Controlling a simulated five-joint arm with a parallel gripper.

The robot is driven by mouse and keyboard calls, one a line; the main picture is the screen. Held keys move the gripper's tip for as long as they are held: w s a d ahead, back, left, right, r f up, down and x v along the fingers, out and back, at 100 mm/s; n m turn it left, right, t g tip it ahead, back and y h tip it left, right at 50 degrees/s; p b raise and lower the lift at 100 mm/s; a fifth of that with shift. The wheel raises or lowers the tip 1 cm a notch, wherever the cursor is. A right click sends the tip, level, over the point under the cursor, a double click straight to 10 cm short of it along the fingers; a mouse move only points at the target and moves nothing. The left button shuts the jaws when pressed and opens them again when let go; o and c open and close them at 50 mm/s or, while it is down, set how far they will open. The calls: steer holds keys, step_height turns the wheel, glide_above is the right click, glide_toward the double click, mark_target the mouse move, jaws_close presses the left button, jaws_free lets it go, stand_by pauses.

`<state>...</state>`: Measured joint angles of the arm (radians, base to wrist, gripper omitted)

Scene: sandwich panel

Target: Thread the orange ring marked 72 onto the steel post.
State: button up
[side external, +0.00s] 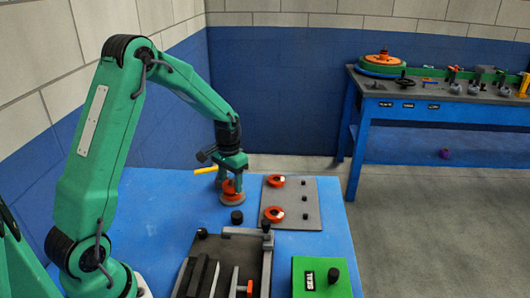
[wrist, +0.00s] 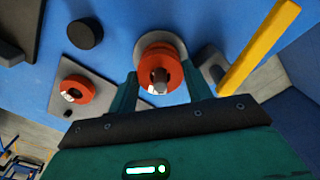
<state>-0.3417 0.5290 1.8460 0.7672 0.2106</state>
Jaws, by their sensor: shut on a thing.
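My gripper (side external: 232,174) is over the round grey base in the side view, fingers pointing down. In the wrist view my gripper (wrist: 160,91) has one finger on each side of an orange ring (wrist: 148,62) and is shut on it. The ring (side external: 229,187) sits just above the grey base (side external: 233,200). The steel post's tip (wrist: 160,87) shows through the ring's hole, so the ring appears to be around the post. How far down it sits is hard to tell. No number is readable on this ring.
Two more orange rings (side external: 275,181) (side external: 273,214) with white labels lie on a grey panel (side external: 300,222) to the right. A dark tray and a green SEAL box (side external: 321,276) are in front.

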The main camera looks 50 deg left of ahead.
mark_target(231, 179)
steer(key=shift+f, duration=0.35)
stand_by(0.5)
steer(key=o, duration=1.4)
steer(key=shift+r, duration=0.15)
steer(key=shift+r, duration=5.1)
